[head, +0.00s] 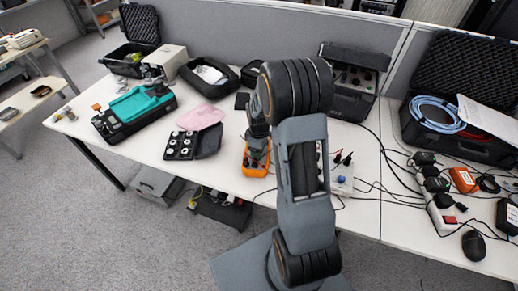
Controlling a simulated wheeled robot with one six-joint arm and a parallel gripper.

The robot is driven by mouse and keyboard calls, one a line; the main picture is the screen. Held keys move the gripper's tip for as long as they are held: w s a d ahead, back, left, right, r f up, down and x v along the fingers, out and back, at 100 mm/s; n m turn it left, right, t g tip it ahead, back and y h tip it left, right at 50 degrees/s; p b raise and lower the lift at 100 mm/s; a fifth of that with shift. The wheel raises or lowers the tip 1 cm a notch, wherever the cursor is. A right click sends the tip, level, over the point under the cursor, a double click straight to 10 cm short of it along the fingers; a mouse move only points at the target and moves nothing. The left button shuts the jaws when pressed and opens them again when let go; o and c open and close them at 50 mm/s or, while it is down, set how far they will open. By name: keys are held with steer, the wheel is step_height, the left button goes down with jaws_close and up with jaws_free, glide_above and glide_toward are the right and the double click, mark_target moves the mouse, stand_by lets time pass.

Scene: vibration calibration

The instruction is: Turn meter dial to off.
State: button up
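An orange handheld meter (256,171) lies near the front edge of the white table, just left of my arm. My gripper (257,154) points down over the meter and covers much of its face. The meter's dial and its setting cannot be made out. The gripper's fingers are small and dark here, so I cannot tell whether they are open or shut, or whether they touch the dial.
A small black case with round parts (180,146) and a pink cloth (200,117) lie left of the meter. A teal device (137,104) is farther left. A white box with cables (341,175) stands right of my arm. Power adapters (437,186) crowd the right side.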

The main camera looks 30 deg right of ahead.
step_height(320, 180, up, 14)
stand_by(0.7)
steer(key=shift+f, duration=0.1)
stand_by(0.4)
steer(key=s+a+r+m+t+p, duration=0.1)
steer(key=s+a+r+m, duration=0.3)
steer(key=s, duration=0.3)
steer(key=s+a+r+m+t+p, duration=0.2)
steer(key=s+a+r+m, duration=0.2)
steer(key=s, duration=0.4)
steer(key=shift+a+m+t, duration=0.3)
steer(key=shift+a+m, duration=0.4)
steer(key=shift+a, duration=0.4)
steer(key=shift+s, duration=0.1)
